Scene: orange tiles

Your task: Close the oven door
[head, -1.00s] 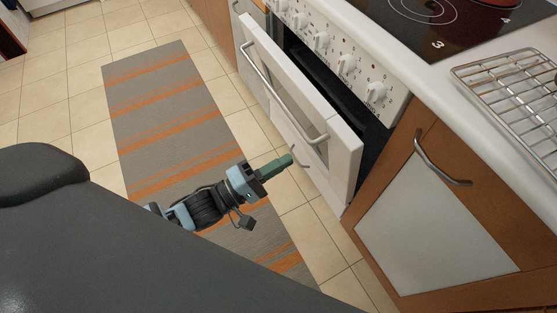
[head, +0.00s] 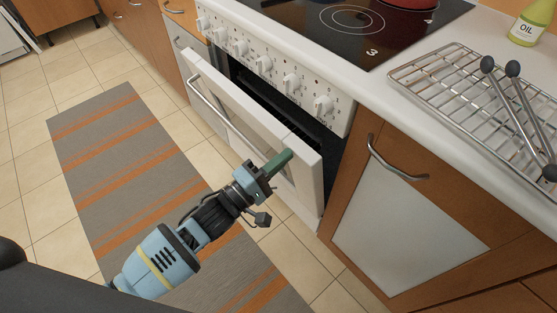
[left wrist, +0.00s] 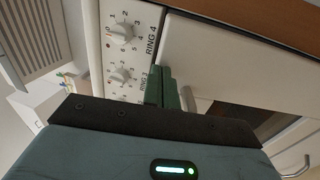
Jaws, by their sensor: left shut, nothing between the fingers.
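The white oven door (head: 260,115) is partly open, tilted outward from the oven (head: 290,75), with a dark gap behind its top edge. Its metal bar handle (head: 222,108) runs along the front. My left gripper (head: 284,158) is shut and empty, with its green fingers at the front of the door near the right end. Whether the fingertips touch the door is unclear. In the left wrist view the shut fingers (left wrist: 163,88) show in front of the white door panel (left wrist: 225,55), near the knobs. My right gripper is not in view.
A wooden cabinet with a pale panel (head: 405,215) stands right of the oven. A wire rack (head: 470,90) with dark-tipped utensils and an oil bottle (head: 529,22) are on the counter. A striped rug (head: 130,160) lies on the open tiled floor.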

